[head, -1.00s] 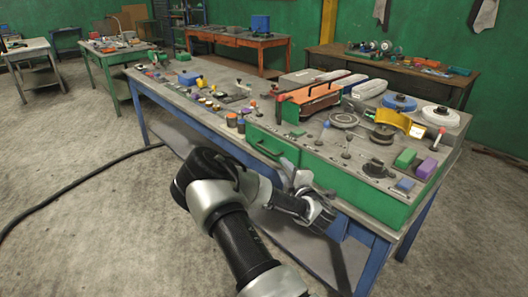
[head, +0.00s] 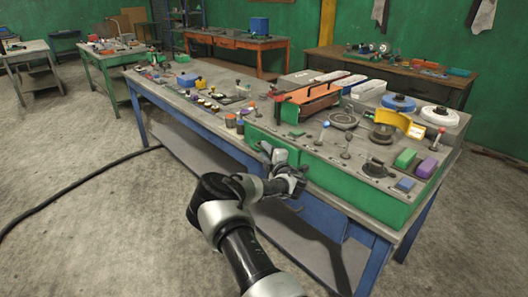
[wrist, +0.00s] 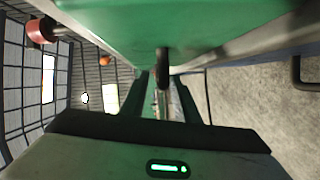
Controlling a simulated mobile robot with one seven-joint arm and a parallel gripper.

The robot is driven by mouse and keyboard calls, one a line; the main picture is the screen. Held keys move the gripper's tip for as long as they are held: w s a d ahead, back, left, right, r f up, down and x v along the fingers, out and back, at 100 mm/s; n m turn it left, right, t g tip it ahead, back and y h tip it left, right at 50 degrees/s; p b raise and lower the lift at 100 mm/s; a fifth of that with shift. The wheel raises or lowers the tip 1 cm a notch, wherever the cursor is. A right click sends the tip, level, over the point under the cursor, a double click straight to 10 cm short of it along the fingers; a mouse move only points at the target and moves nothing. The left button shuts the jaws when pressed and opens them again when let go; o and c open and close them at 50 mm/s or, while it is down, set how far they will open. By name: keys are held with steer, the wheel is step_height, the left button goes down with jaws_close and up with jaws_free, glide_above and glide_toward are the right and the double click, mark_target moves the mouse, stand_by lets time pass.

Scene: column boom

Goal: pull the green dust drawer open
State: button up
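The green dust drawer (head: 253,137) is in the green front of the workbench, left of a longer green front panel. It looks closed. In the head view my gripper (head: 272,153) is at the drawer front and hides its handle. In the wrist view a green front (wrist: 190,25) fills the top, and a dark handle (wrist: 162,72) hangs down from it, seen end-on. My gripper's fingers (wrist: 163,100) are apart, one on each side of the handle's line. I cannot tell whether either finger touches the handle.
A blue bench leg (head: 375,265) stands at the right. The concrete floor (head: 120,225) at the left is clear except for a black cable (head: 75,180).

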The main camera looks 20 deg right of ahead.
steer(key=shift+w+f, duration=0.1)
steer(key=shift+w, duration=0.55)
jaws_close()
steer(key=s+a+b, duration=0.1)
steer(key=s+a, duration=0.2)
steer(key=a, duration=0.5)
steer(key=s+a, duration=0.3)
steer(key=a, duration=0.5)
steer(key=shift+a+b, duration=0.15)
steer(key=shift+b, duration=0.2)
